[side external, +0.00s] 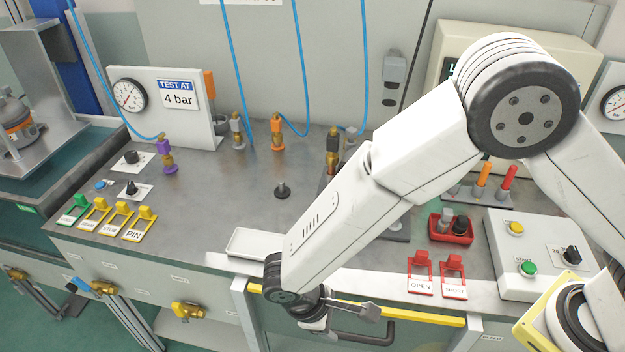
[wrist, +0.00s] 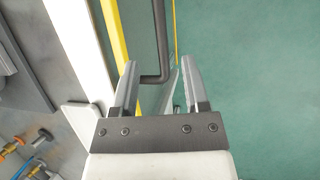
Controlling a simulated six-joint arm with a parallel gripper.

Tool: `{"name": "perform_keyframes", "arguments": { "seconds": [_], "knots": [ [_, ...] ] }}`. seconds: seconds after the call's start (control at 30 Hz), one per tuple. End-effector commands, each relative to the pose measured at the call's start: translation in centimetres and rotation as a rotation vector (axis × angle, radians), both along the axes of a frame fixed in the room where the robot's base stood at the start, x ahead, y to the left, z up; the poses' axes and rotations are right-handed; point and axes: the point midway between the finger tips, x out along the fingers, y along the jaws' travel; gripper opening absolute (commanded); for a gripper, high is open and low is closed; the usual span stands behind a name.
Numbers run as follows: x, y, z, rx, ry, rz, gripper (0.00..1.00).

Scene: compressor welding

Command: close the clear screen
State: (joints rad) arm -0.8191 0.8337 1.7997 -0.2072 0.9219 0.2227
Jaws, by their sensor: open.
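The clear screen (wrist: 141,38) stands at the front of the bench. It has a yellow top rail (side external: 420,317), which also shows in the wrist view (wrist: 116,38), and a dark bent handle (side external: 372,339). My gripper (side external: 372,312) is low at the bench's front edge, close to the rail and handle. In the wrist view my gripper (wrist: 158,64) is open and empty, and the dark handle (wrist: 160,45) appears between its two fingers. I cannot tell whether they touch it. The screen's lower part is mostly hidden in the side view.
A white tray (side external: 250,243) lies at the bench's front edge, left of my wrist. Red-framed switches (side external: 420,285) and a white control box (side external: 520,240) stand to the right. Blue hoses (side external: 301,70) hang over the bench. Green floor (wrist: 250,80) is clear in front.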

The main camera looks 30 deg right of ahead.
Motion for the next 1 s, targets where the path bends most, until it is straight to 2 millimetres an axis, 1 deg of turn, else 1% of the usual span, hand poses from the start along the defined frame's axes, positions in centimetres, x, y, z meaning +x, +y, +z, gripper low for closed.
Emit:
{"name": "perform_keyframes", "arguments": {
  "seconds": [0.27,0.6,0.7,0.83,1.0],
  "knots": [
    [-0.3,-0.8,-1.7,-0.001,0.001,0.000,0.58],
    [-0.9,-2.4,-5.5,0.000,0.001,-0.001,0.58],
    [-1.0,-2.8,-6.2,0.001,0.000,-0.001,0.58],
    [-1.1,-3.0,-6.8,0.002,0.000,-0.001,0.58],
    [-1.1,-3.1,-7.0,0.003,-0.001,-0.001,0.58]
  ]
}}
